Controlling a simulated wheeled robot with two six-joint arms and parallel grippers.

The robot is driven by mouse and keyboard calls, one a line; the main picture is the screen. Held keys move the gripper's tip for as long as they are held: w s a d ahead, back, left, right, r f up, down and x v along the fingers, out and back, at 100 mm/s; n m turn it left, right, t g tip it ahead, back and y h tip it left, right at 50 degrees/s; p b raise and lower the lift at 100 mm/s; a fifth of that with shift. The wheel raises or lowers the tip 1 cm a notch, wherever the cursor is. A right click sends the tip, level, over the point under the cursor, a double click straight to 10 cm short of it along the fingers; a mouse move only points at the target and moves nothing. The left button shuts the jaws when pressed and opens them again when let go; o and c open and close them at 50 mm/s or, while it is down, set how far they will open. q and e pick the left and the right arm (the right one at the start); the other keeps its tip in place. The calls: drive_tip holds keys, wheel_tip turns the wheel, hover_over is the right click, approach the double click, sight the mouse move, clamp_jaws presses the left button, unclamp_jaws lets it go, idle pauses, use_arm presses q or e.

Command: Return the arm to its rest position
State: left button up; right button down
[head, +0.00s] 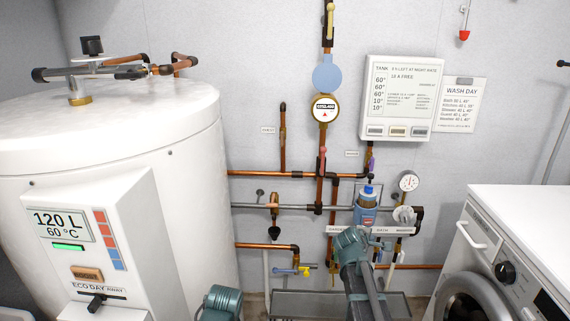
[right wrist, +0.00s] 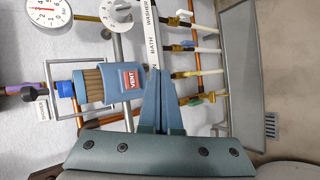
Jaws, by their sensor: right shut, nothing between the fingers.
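My right arm comes up from the bottom of the head view, in front of the pipework on the wall. Its fingers are hidden there behind my own arm. In the right wrist view my right gripper (right wrist: 161,76) is shut and empty, its two blue fingers together. I cannot tell the gap to either.
A white tank (head: 115,130) with a control panel stands left. A washing machine (head: 500,235) stands right. Copper pipes (head: 270,174), a round dial (head: 324,108) and a pressure gauge (head: 408,181) are on the wall. A grey basin (head: 300,304) lies below the pipes.

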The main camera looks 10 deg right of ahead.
drive_tip(key=s+a+f+m+g+y, duration=0.25)
drive_tip(key=s+a, duration=0.55)
drive_tip(key=a, duration=0.4)
drive_tip(key=s+a+f+m+g+y, duration=0.1)
drive_tip(key=s+a+f+g+y, duration=0.2)
drive_tip(key=s+a, duration=0.7)
drive_tip(key=s+a+f+m+g+y, duration=0.2)
drive_tip(key=s+a+f, duration=0.35)
drive_tip(key=a, duration=0.75)
use_arm(q)
wheel_tip(320, 180, up, 28)
drive_tip(key=p, duration=2.8)
use_arm(e)
wheel_tip(320, 180, up, 29)
drive_tip(key=s, duration=0.2)
drive_tip(key=shift+a, duration=0.2)
use_arm(q)
drive_tip(key=shift+s+f, duration=0.1)
drive_tip(key=shift+f, duration=0.1)
use_arm(e)
drive_tip(key=shift+s+a+f+m, duration=0.1)
drive_tip(key=shift+f+m, duration=0.05)
drive_tip(key=shift+m, duration=0.1)
